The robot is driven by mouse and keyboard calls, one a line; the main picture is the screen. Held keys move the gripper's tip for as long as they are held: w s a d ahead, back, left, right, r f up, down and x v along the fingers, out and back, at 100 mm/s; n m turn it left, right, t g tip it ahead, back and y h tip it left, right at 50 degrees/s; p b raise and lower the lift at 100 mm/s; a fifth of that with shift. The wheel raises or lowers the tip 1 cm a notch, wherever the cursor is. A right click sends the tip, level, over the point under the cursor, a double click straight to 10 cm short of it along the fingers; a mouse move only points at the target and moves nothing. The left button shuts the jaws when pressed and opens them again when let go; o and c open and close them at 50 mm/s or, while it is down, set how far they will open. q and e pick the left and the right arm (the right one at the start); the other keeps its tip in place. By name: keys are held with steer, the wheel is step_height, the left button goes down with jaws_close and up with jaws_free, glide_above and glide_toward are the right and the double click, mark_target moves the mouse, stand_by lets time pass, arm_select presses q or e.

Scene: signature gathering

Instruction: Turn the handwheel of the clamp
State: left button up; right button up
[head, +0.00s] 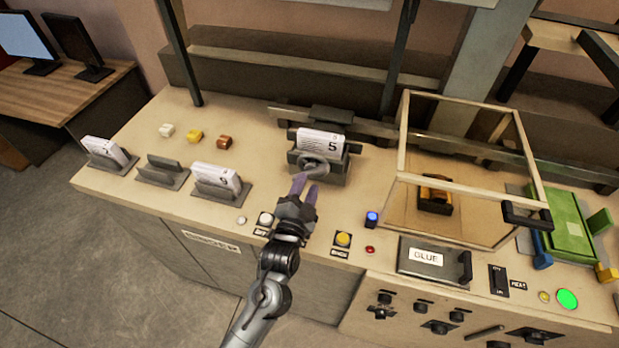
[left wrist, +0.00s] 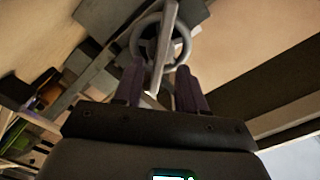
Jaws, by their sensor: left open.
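The clamp (head: 330,174) is a dark block on the bench, holding an upright stack of white sheets marked 5 (head: 320,143). Its grey handwheel (head: 313,167) is on the near side. My left gripper (head: 305,184) is at the handwheel with its purple fingers pointing at it. In the left wrist view the spoked handwheel (left wrist: 143,49) is just ahead of the open fingers (left wrist: 160,82). A grey bar crosses between the fingers in that view. Whether the fingers touch the rim I cannot tell. My right gripper is not in view.
A glass-walled case (head: 465,165) stands right of the clamp. Holders with paper stacks (head: 220,180) stand to the left, with small blocks (head: 195,136) behind. Buttons (head: 343,239) and a GLUE lid (head: 435,259) line the front.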

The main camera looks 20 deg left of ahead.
mark_target(311, 176)
arm_select(q)
steer(key=shift+w+a, duration=0.1)
steer(key=shift+w, duration=1.5)
jaws_close()
